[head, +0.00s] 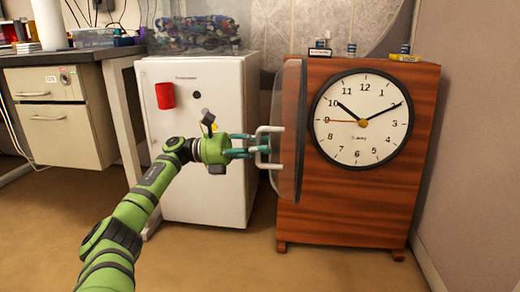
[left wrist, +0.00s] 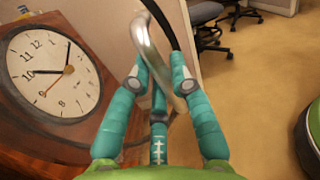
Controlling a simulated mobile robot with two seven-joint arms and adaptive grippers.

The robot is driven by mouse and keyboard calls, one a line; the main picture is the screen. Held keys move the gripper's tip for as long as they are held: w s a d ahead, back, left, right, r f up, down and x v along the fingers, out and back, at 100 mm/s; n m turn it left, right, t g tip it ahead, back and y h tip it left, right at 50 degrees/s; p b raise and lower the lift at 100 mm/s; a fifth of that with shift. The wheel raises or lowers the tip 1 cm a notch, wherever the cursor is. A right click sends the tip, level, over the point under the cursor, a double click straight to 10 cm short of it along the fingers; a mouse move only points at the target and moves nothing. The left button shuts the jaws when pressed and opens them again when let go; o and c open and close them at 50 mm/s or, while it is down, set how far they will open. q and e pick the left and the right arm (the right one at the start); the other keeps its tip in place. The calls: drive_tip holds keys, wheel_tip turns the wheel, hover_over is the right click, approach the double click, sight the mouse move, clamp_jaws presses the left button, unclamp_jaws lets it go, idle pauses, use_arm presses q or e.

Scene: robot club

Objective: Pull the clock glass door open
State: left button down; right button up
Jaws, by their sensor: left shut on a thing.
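The clock is a wooden cabinet (head: 350,212) with a round white dial (head: 362,118) on its front. Its glass door (head: 290,125) stands open, swung out at the cabinet's left side and seen nearly edge-on. A pale metal handle (head: 270,129) sticks out from the door. My left gripper (head: 257,147) reaches in from the left and is shut on the handle. In the left wrist view, the teal fingers (left wrist: 160,84) are around the silver handle bar (left wrist: 147,42), with the dial (left wrist: 52,72) to the left. My right gripper is not in view.
A white fridge-like cabinet (head: 215,190) with a red cup-shaped thing (head: 165,95) stands left of the clock, close behind my left arm. A desk (head: 70,58) with drawers is farther left. Small items lie on the clock's top. Brown floor (head: 215,260) in front is clear.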

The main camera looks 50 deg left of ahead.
use_arm(q)
drive_tip(key=c, duration=1.1)
unclamp_jaws()
drive_tip(key=v, duration=1.2)
